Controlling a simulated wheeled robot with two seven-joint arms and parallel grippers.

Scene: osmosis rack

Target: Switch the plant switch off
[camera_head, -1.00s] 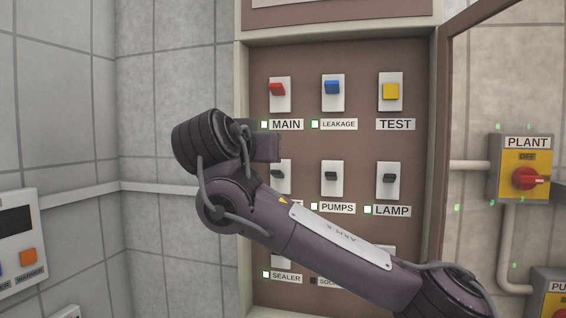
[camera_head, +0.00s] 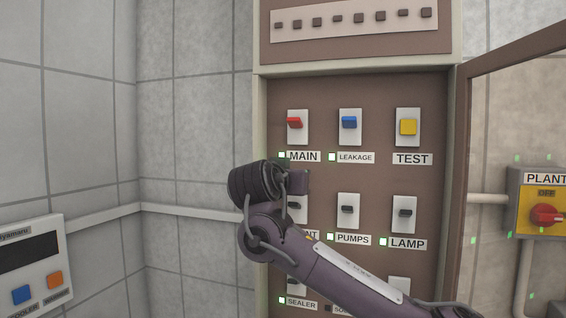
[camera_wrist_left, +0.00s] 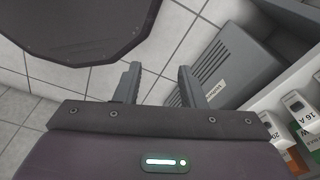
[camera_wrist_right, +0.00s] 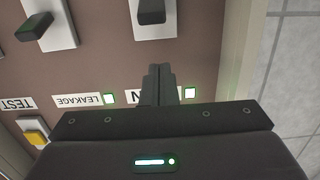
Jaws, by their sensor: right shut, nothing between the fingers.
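In the head view a panel label reads only "NT", the rest hidden by my right arm. Above it is a dark toggle switch (camera_head: 295,207) on a white plate, partly hidden. In the right wrist view this toggle (camera_wrist_right: 152,12) stands past the fingertips. My right gripper (camera_head: 305,182) is shut and empty, just above that toggle and below the MAIN label; its fingers also show in the right wrist view (camera_wrist_right: 160,72). My left gripper (camera_wrist_left: 157,75) is open and empty, outside the head view.
MAIN (camera_head: 295,123), LEAKAGE (camera_head: 349,122) and TEST (camera_head: 408,127) switches sit above, PUMPS (camera_head: 347,210) and LAMP (camera_head: 405,213) to the right. The open cabinet door frame (camera_head: 462,180) stands at the right. A control box (camera_head: 30,262) hangs at the left.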

